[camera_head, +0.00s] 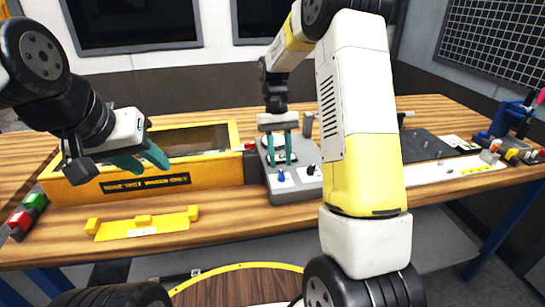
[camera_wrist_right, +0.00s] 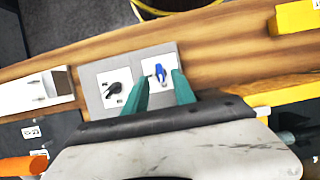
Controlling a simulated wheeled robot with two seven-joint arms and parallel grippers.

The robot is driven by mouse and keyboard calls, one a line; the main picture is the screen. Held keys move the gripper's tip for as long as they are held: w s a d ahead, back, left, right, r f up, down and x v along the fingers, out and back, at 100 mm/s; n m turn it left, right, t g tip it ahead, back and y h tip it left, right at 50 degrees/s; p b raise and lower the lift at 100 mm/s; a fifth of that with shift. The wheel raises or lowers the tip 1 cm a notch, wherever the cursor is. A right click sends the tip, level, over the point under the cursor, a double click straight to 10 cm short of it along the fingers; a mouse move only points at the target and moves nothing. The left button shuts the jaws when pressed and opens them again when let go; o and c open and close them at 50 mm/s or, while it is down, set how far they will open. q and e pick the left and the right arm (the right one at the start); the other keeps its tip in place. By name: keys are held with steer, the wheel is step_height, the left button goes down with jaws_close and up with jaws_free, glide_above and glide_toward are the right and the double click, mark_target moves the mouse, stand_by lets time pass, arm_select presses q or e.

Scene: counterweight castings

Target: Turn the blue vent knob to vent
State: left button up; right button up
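The blue vent knob (camera_head: 282,176) sits on a white plate at the front of a grey panel box (camera_head: 300,193). It also shows in the right wrist view (camera_wrist_right: 160,72), between and just beyond my fingertips. My right gripper (camera_head: 280,163) points down over the box, its two teal fingers apart and empty. The fingertips look close to the blue knob; I cannot tell whether they touch it. A black knob (camera_head: 311,170) sits on another plate beside it. My left gripper (camera_head: 143,166) hangs over the yellow bin at the left, fingers apart and empty.
A yellow bin (camera_head: 100,187) stands left of the box. A yellow bracket (camera_head: 145,226) lies in front of it. Red and green blocks (camera_head: 28,213) are at the left edge. A dark mat (camera_head: 435,146) and small parts are at the right. My right arm hides some table.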

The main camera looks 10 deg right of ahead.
steer(key=v, duration=0.4)
steer(key=shift+w+r, duration=0.15)
steer(key=shift+r, duration=0.2)
steer(key=s+r+t+y, duration=0.1)
steer(key=s+r+t, duration=0.4)
steer(key=s+r, duration=0.55)
steer(key=s+t+y, duration=0.1)
steer(key=s+t, duration=0.4)
steer(key=s, duration=0.6)
steer(key=shift+s+r+t, duration=0.2)
steer(key=shift+r+t, duration=0.1)
steer(key=shift+r, duration=0.05)
